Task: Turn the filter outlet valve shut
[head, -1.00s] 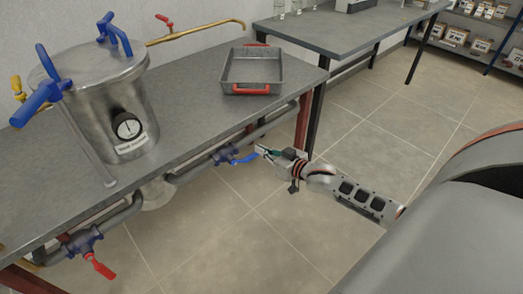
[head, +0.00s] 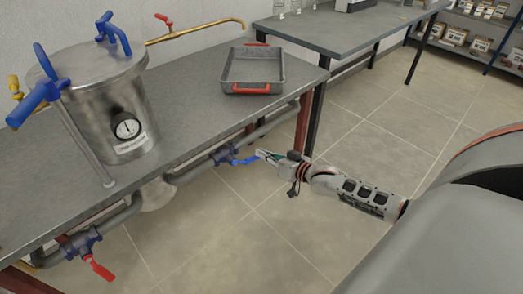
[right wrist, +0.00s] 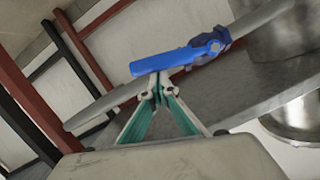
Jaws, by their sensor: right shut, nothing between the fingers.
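A valve (head: 223,156) with a blue lever (head: 243,161) sits on the pipe under the table's front edge. A second valve with a red lever (head: 99,269) sits on the pipe at the lower left. No label shows which is the filter outlet valve. My right gripper (head: 261,154) is shut and empty at the free end of the blue lever. In the right wrist view, the fingertips (right wrist: 158,79) meet just by the lever (right wrist: 165,63), at or very near its edge. Contact is unclear. The lever lies roughly along the pipe there. My left gripper is not in view.
A steel filter vessel (head: 92,105) with a gauge and blue clamps stands on the grey table (head: 200,105). A tray (head: 281,69) with red handles stands at the back. Red table legs (head: 304,125) are close to my right gripper. The tiled floor before the table is clear.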

